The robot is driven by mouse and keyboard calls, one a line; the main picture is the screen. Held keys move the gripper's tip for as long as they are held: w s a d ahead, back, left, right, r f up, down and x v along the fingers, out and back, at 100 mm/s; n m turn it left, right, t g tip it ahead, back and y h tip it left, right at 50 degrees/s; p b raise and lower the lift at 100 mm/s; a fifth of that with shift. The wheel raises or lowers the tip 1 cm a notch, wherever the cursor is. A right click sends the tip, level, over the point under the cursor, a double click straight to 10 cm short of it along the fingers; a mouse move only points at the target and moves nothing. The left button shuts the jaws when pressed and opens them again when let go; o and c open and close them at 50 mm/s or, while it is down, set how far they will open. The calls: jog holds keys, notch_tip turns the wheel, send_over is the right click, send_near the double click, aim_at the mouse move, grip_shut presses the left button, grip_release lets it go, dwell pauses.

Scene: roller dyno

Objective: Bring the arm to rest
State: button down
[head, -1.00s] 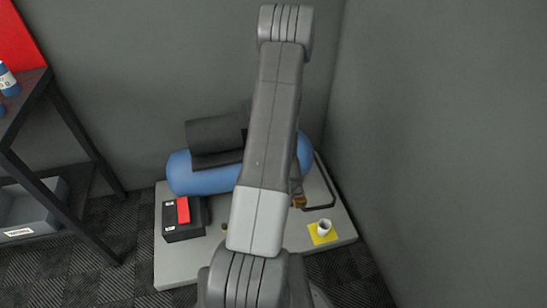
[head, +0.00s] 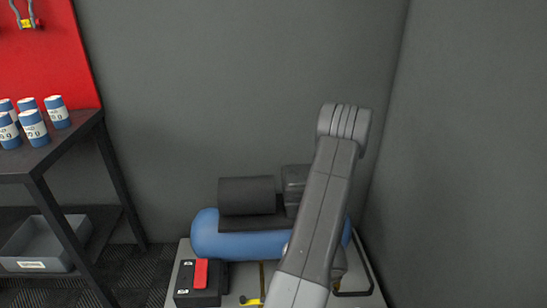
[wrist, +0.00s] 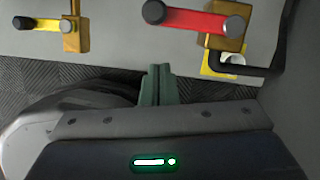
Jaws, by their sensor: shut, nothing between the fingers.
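My arm (head: 325,205) rises from the bottom of the head view, in front of the compressor, and bends at a grey joint near the right wall. My gripper is out of sight in the head view. In the wrist view my gripper (wrist: 158,82) shows as two green fingers, shut together with nothing between them. The fingers point toward the edge of the pale platform (wrist: 120,48). A red-handled brass valve (wrist: 228,40) lies ahead to the right, apart from the fingers. A yellow-handled brass valve (wrist: 72,30) lies ahead to the left.
A blue compressor tank (head: 235,238) stands on the platform, with a black box and red block (head: 201,273) in front. A dark shelf (head: 45,150) carrying several blue cans stands left. A grey wall (head: 470,150) closes the right side. A black pipe (wrist: 262,70) runs beside the red-handled valve.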

jog(key=shift+s+d+n, duration=0.4)
jog(key=shift+d+n, duration=0.05)
jog(key=shift+n, duration=0.25)
